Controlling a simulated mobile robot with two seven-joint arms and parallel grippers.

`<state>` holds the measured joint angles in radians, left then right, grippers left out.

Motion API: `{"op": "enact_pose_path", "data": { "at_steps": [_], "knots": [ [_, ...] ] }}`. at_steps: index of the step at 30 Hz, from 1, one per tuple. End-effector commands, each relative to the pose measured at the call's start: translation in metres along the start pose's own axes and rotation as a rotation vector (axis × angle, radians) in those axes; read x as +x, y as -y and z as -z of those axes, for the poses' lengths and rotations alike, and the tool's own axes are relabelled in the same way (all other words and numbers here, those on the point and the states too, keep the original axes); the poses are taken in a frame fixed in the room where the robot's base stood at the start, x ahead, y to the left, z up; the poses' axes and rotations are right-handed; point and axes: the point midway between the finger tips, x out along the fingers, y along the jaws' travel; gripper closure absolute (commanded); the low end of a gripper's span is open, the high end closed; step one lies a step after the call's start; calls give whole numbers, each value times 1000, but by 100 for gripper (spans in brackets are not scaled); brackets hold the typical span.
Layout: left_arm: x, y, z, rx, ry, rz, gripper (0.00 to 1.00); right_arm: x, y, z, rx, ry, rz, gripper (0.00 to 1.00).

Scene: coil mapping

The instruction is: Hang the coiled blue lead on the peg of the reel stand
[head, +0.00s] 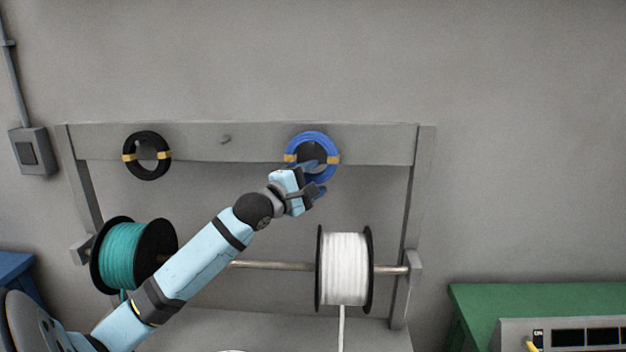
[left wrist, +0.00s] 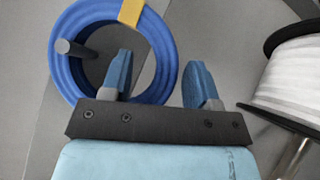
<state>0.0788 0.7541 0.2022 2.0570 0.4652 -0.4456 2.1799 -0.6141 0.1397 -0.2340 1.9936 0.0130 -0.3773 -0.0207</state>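The coiled blue lead (head: 312,136), bound with yellow ties, is at the right part of the reel stand's top board (head: 260,146). In the left wrist view the blue coil (left wrist: 66,76) surrounds a grey peg (left wrist: 72,48), which sticks out through its opening. My left gripper (head: 311,180) is at the coil's lower side. In the left wrist view its blue fingers (left wrist: 160,80) are apart, one over the coil's opening and one outside the ring, with clear gaps to the coil. My right gripper is not in view.
A black coil (head: 147,176) hangs left on the board; a bare peg (head: 225,139) is between the coils. Below, a teal reel (head: 122,256) and a white reel (head: 344,268) sit on a rod (head: 270,266). A green bench (head: 540,298) stands at right.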

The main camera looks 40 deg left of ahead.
Motion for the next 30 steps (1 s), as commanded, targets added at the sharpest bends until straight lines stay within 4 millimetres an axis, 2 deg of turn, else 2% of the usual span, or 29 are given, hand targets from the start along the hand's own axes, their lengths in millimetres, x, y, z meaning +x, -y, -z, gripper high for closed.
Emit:
{"op": "enact_pose_path", "data": {
  "at_steps": [4, 8, 21, 25, 30],
  "knots": [
    [-2, 1, 0, 0, 0, 1, 45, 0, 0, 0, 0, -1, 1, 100],
    [-15, 3, 1, -1, 0, 2, 45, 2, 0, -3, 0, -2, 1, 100],
    [-105, 3, 0, -1, -1, 2, 45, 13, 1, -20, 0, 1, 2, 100],
    [-124, 2, 0, -1, -1, 2, 45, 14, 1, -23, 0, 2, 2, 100],
    [-136, 1, 0, 1, 0, 0, 45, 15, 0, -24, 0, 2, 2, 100]
  ]
}}
